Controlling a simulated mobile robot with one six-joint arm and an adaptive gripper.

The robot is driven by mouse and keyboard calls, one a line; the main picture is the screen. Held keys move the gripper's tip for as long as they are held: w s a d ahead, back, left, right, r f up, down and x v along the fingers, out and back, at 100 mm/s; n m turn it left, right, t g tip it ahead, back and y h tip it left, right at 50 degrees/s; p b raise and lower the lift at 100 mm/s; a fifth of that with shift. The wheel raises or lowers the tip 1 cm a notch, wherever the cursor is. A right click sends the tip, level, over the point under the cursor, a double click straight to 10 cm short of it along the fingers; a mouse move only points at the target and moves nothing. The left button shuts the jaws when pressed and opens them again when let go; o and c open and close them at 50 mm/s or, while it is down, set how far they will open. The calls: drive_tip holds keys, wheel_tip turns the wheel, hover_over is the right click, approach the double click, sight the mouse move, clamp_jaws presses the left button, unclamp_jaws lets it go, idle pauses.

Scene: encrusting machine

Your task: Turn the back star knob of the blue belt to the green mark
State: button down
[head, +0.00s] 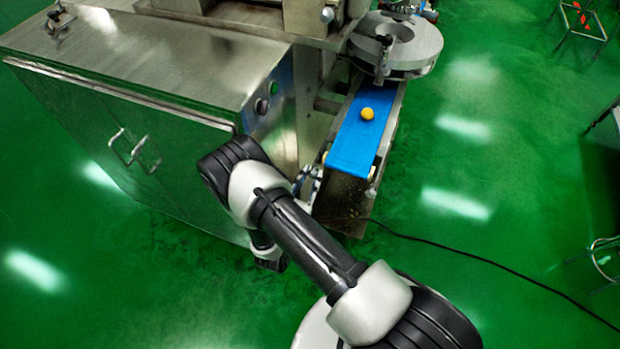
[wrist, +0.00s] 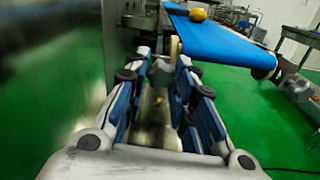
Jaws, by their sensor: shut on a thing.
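The blue belt (head: 356,138) runs out from under the machine in the head view, and in the wrist view the belt (wrist: 218,44) is at upper right. A grey knob (wrist: 160,72), which looks like the back star knob, sits beside the belt's end, low on its left side. My gripper (wrist: 162,63) is shut on this knob, with a blue-padded finger on each side of it. In the head view my arm and the machine hide most of the gripper and the knob. I cannot make out the green mark in either view.
A yellow ball (head: 367,113) lies on the belt. The large steel cabinet (head: 150,75) stands close on the left of my gripper. A round metal plate (head: 396,45) is above the belt's far end. A black cable (head: 470,254) crosses the open green floor on the right.

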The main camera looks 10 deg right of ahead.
drive_tip(key=c, duration=1.3)
unclamp_jaws()
drive_tip(key=shift+c, duration=0.2)
drive_tip(key=v, duration=1.2)
